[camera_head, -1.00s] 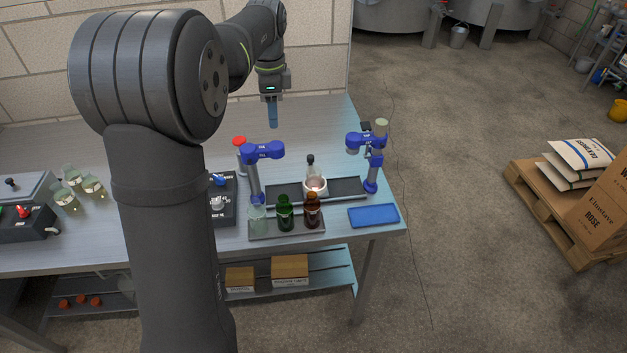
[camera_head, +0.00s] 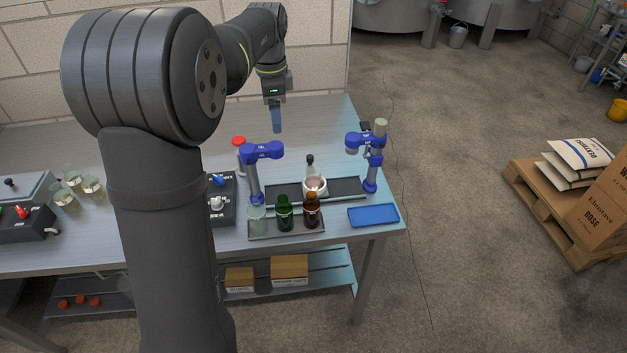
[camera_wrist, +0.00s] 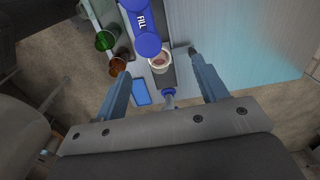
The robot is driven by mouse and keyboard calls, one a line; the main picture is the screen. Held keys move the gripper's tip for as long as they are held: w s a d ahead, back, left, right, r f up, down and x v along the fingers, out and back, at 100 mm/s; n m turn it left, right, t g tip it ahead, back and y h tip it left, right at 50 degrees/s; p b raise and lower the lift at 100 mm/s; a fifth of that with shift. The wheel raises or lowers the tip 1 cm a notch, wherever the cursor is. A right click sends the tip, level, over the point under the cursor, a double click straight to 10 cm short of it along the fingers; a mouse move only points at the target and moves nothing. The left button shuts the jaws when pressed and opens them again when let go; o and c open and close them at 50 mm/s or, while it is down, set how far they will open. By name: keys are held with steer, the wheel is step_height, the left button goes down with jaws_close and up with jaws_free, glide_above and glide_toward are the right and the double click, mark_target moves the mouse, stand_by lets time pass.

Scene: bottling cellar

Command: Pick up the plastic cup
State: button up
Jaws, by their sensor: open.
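Blue fixtures stand left (camera_head: 262,152) and right (camera_head: 372,160) of the cup. Green (camera_head: 284,213) and brown (camera_head: 312,212) bottles stand in front. A blue pad (camera_head: 373,215) lies at the front right. The bench's back is mostly clear.

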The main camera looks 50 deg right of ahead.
steer(key=s+f+n+h, duration=0.3)
steer(key=s+n+h, duration=0.1)
steer(key=s+n, duration=0.5)
steer(key=n, duration=0.3)
glide_toward(314, 171)
steer(key=shift+t, duration=0.4)
steer(key=x, duration=0.2)
steer(key=s+x, duration=0.1)
steer(key=x, duration=0.5)
steer(key=shift+s+a+f, duration=0.2)
steer(key=shift+s+a, duration=0.05)
steer(key=shift+a, duration=0.15)
steer(key=shift+c, duration=0.5)
steer(key=c, duration=1.1)
steer(key=shift+r, duration=0.1)
